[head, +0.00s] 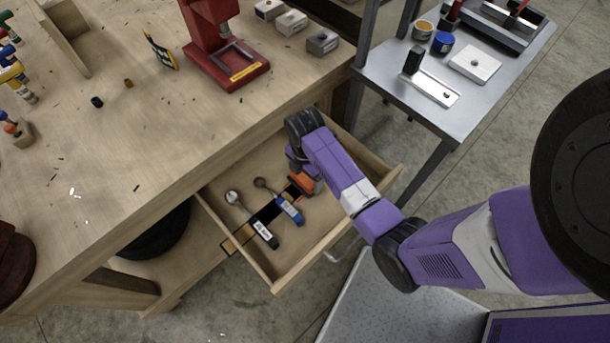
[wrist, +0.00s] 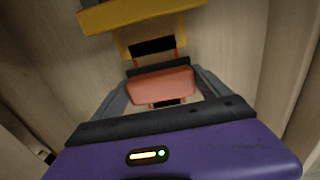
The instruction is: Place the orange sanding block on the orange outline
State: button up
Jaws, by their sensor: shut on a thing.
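The orange sanding block (head: 302,183) is at my gripper (head: 304,177), low in the open wooden drawer (head: 310,225). In the wrist view the block (wrist: 162,84) sits between both fingers of my gripper (wrist: 163,90), which is shut on it. Black patches edged with orange lines (wrist: 152,46) show beyond the block and just below it, so the block covers part of that marking. I cannot tell whether the block touches the drawer floor. In the head view the arm hides part of the drawer around the block.
A blue-handled tool (head: 288,209) and a dark-handled tool (head: 262,232) lie in the drawer, left of the block. The drawer walls stand close around my gripper. The wooden workbench (head: 150,150) is above, with a red press (head: 222,60). A metal side table (head: 470,110) stands at right.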

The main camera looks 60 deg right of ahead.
aim_at(305, 176)
jog(key=shift+f, duration=0.15)
jog(key=o, duration=1.4)
notch_tip(305, 176, up, 12)
jog(key=a+f+m+t, duration=0.1)
jog(key=a, duration=0.3)
jog(key=a+f+m+t, duration=0.1)
jog(key=a+f, duration=0.1)
jog(key=a, duration=0.2)
jog(key=a+f+m+t, duration=0.1)
jog(key=a, duration=0.2)
jog(key=shift+s+a+f+m+t, duration=0.1)
jog(key=shift+a+f+m+t, duration=0.15)
jog(key=shift+a+m+t, duration=0.15)
jog(key=s+a+r+m+t+h, duration=0.1)
jog(key=s+a+r+m+t, duration=0.65)
jog(key=s+r, duration=0.35)
jog(key=s+r+m+t+y, duration=0.1)
jog(key=s+r+m+t, duration=0.2)
jog(key=s+r, duration=0.4)
notch_tip(305, 176, up, 6)
jog(key=shift+s+d+f+t, duration=0.15)
jog(key=shift+d+t, duration=0.1)
jog(key=shift+t, duration=0.1)
jog(key=shift+m, duration=0.25)
